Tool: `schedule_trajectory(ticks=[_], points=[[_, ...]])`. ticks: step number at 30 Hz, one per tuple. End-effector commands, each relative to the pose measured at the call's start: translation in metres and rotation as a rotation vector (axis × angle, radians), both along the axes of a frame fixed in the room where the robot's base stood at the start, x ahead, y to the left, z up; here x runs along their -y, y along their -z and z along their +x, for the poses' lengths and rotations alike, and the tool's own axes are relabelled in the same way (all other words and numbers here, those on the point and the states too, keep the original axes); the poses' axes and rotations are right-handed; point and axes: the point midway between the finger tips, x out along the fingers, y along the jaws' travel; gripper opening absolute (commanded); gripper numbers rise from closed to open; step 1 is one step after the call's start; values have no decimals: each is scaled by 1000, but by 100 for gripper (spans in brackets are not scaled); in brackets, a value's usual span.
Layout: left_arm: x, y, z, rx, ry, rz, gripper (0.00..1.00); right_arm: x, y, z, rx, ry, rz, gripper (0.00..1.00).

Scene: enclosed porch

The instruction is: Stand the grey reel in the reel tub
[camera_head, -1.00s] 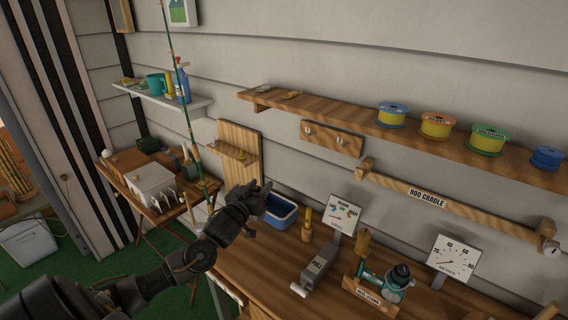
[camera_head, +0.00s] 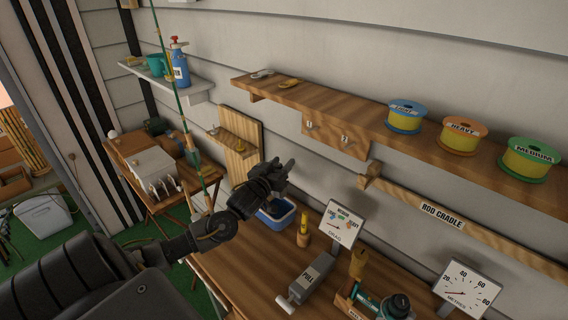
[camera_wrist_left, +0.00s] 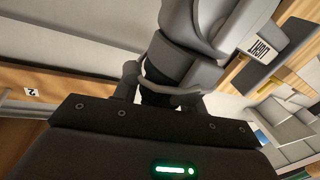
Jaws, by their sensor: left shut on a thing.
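My left gripper (camera_head: 280,174) is in the middle of the head view, shut on a grey thing that I take to be the grey reel. The grey reel (camera_wrist_left: 190,65) fills the upper middle of the left wrist view, smooth and rounded, with a thin curved grey part below it. In the head view it is small and dark and hard to tell from the fingers. A blue tub with a pale rim (camera_head: 287,221), which looks like the reel tub, stands on the bench just below the gripper in the picture, partly hidden by it. My right gripper is not in view.
A yellow-handled tool (camera_head: 303,230), a drag chart (camera_head: 342,222), a PULL gauge (camera_head: 311,277) and a green reel on a stand (camera_head: 393,306) stand right of the tub. A tall green rod (camera_head: 183,120) rises left of my gripper. A spool shelf (camera_head: 330,107) runs above.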

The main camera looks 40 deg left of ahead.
Motion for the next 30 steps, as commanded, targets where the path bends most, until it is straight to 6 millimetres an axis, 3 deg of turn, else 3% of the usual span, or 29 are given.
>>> schedule_trajectory(ticks=[8,13,21,30], points=[[1,-4,1,2,2,8,0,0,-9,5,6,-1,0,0],[2,13,2,2,4,9,0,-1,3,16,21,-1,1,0],[3,35,2,2,5,8,0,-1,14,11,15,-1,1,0],[3,40,2,3,6,10,0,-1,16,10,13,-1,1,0]])
